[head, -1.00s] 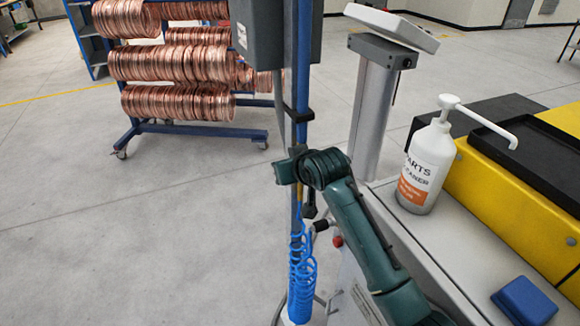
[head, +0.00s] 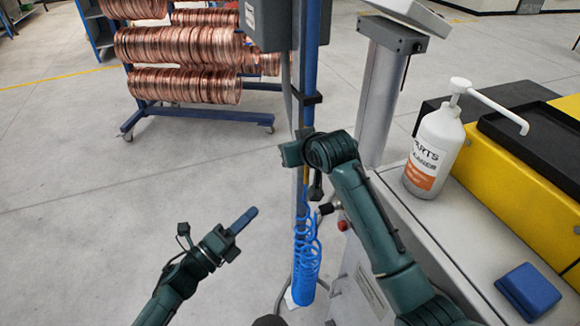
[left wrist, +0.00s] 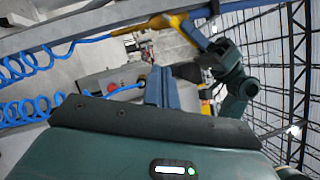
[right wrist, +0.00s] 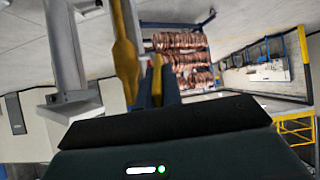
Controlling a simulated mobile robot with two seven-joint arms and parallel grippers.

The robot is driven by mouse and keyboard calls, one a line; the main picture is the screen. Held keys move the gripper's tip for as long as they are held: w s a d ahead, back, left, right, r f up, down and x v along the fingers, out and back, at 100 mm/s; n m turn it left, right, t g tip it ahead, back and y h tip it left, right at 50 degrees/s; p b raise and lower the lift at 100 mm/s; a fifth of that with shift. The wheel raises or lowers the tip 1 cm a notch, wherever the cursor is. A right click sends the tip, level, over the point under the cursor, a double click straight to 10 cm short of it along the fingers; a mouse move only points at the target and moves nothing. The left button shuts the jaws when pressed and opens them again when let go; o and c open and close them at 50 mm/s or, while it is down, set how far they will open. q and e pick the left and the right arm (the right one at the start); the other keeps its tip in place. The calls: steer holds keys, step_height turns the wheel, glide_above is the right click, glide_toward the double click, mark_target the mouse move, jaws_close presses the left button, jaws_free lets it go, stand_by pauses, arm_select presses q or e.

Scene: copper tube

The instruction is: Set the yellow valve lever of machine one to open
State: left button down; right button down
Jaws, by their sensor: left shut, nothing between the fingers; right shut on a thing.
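My right gripper (right wrist: 157,85) is at the blue post, shut on a slim yellow piece (right wrist: 157,70), seemingly the valve lever, between its blue fingers. A larger yellow part (right wrist: 125,55) stands just left of it in the right wrist view. In the head view the right hand (head: 318,152) covers the lever, so its angle is hard to tell. A bit of yellow (head: 305,174) shows below the hand. My left gripper (head: 243,220) is shut and empty, left of the post and apart from it. Its blue fingers show in the left wrist view (left wrist: 163,85).
A coiled blue hose (head: 305,250) hangs on the post (head: 309,95) beneath the right hand. A bench at right carries a cleaner bottle (head: 434,152) and a blue block (head: 528,291). A rack of copper coils (head: 180,50) stands behind. The floor at left is clear.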

arm_select(q)
steer(key=w+d+r+m+g+h, duration=0.3)
steer(key=w+d+r+m+g, duration=0.2)
steer(key=w+d+r+m, duration=0.2)
steer(key=shift+w+d+r+m, duration=0.2)
steer(key=shift+w+d+m, duration=0.25)
steer(key=shift+d+m, duration=0.85)
steer(key=shift+d, duration=0.2)
steer(key=shift+w+a+r+h, duration=0.1)
steer(key=shift+w+r+h, duration=0.25)
steer(key=shift+r, duration=0.4)
arm_select(e)
steer(key=c, duration=1.6)
jaws_free()
steer(key=shift+f, duration=0.1)
steer(key=shift+o, duration=0.2)
steer(key=shift+a, duration=0.1)
arm_select(q)
steer(key=shift+f, duration=0.1)
arm_select(e)
steer(key=shift+s, duration=0.15)
